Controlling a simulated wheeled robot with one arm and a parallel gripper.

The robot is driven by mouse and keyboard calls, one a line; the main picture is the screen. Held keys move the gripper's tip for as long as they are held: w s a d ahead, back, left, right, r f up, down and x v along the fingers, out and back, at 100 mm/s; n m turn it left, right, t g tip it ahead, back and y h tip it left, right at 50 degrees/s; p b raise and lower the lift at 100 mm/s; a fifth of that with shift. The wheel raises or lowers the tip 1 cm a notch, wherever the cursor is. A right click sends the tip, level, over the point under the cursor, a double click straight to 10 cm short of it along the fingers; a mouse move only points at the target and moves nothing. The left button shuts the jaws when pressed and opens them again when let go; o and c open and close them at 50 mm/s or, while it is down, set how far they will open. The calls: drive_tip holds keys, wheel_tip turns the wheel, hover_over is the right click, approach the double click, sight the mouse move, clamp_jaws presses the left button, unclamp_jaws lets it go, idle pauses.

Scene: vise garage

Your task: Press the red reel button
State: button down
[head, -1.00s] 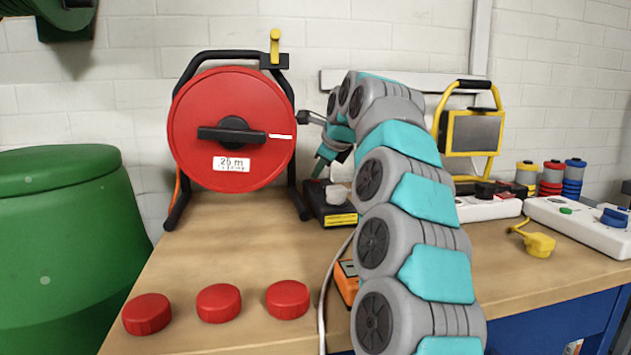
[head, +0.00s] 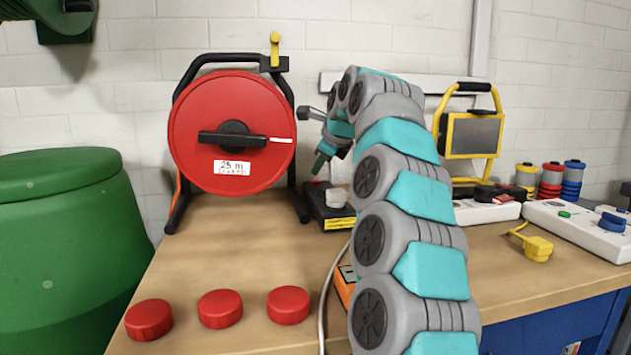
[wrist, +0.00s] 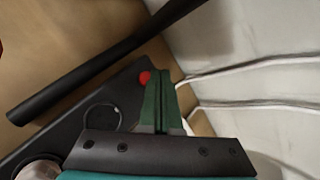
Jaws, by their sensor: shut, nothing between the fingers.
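The red reel button (wrist: 145,77) shows in the wrist view as a small round button on a black box (wrist: 85,123). My gripper (wrist: 160,76) is shut and empty, its green fingertips just right of the button in that view. I cannot tell whether they touch the box or hover above it. In the head view my gripper (head: 318,170) points down above the back of the black box (head: 340,224), which has a yellow label. The button is not clearly made out there. The red cable reel (head: 200,120) stands on its black frame left of the gripper.
Three red caps (head: 220,308) lie at the bench front. An orange device (head: 345,285) is partly behind my arm. A yellow work lamp (head: 473,135) and white power strips (head: 580,225) stand to the right. A black frame bar (wrist: 95,78) crosses near my fingers in the wrist view.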

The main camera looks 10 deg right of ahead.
wheel_tip(320, 180, up, 2)
drive_tip(key=shift+r+p, duration=0.25)
drive_tip(key=shift+p, duration=0.75)
drive_tip(key=shift+w+d+r+p, duration=0.1)
drive_tip(key=shift+r+p, duration=0.2)
drive_tip(key=shift+r, duration=0.65)
drive_tip(key=shift+s+r, duration=0.4)
